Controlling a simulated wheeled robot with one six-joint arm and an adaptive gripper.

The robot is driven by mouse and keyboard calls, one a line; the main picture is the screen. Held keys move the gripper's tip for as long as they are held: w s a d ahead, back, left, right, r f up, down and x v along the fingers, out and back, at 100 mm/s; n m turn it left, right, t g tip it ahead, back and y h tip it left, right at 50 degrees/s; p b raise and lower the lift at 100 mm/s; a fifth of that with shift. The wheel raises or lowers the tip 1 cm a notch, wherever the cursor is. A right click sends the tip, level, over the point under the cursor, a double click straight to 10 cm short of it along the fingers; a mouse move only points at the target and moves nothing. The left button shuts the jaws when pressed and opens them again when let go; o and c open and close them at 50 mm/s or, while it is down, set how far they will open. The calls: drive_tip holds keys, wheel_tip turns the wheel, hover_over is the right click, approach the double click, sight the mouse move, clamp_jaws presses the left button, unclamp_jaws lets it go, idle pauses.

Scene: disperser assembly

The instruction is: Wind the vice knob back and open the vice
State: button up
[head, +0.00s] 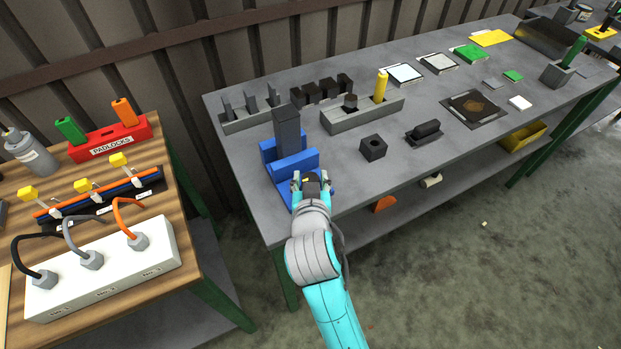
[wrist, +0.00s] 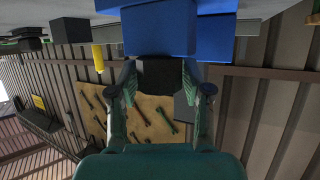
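The blue vice (head: 291,163) stands at the near left edge of the grey workbench, with an upright dark grey block (head: 287,128) between its jaws. My gripper (head: 312,181) is at the vice's front side, with a finger on either side of a dark knob (head: 312,178). In the wrist view, the blue vice body (wrist: 160,28) fills the top middle. The dark knob (wrist: 158,76) fills most of the gap between my fingertips (wrist: 158,84). I cannot tell whether both fingers press on it.
A grey slotted holder (head: 250,118) and a grey tray with a yellow cylinder (head: 381,85) stand behind the vice. A black cube with a hole (head: 373,147) lies to its right. A wooden table (head: 185,185) with padlock parts stands at left, across a gap.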

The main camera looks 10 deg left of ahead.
drive_tip(key=c, duration=0.6)
drive_tip(key=shift+d+n+y, duration=0.1)
drive_tip(key=shift+n+y, duration=0.3)
drive_tip(key=shift+y, duration=0.1)
drive_tip(key=n+g+y, duration=0.1)
drive_tip(key=n+y, duration=0.2)
drive_tip(key=y, duration=0.1)
drive_tip(key=shift+w+d+n, duration=0.1)
drive_tip(key=shift+n, duration=0.2)
drive_tip(key=n+g+y, duration=0.3)
drive_tip(key=n, duration=0.1)
drive_tip(key=shift+r+g+y, duration=0.1)
drive_tip(key=shift+g+y, duration=0.2)
drive_tip(key=shift+y, duration=0.1)
drive_tip(key=n+g+y, duration=0.2)
drive_tip(key=n+g, duration=0.2)
drive_tip(key=shift+n+g, duration=0.4)
drive_tip(key=shift+n+g+y, duration=0.4)
drive_tip(key=shift+n+g, duration=1.5)
drive_tip(key=shift+g, duration=0.4)
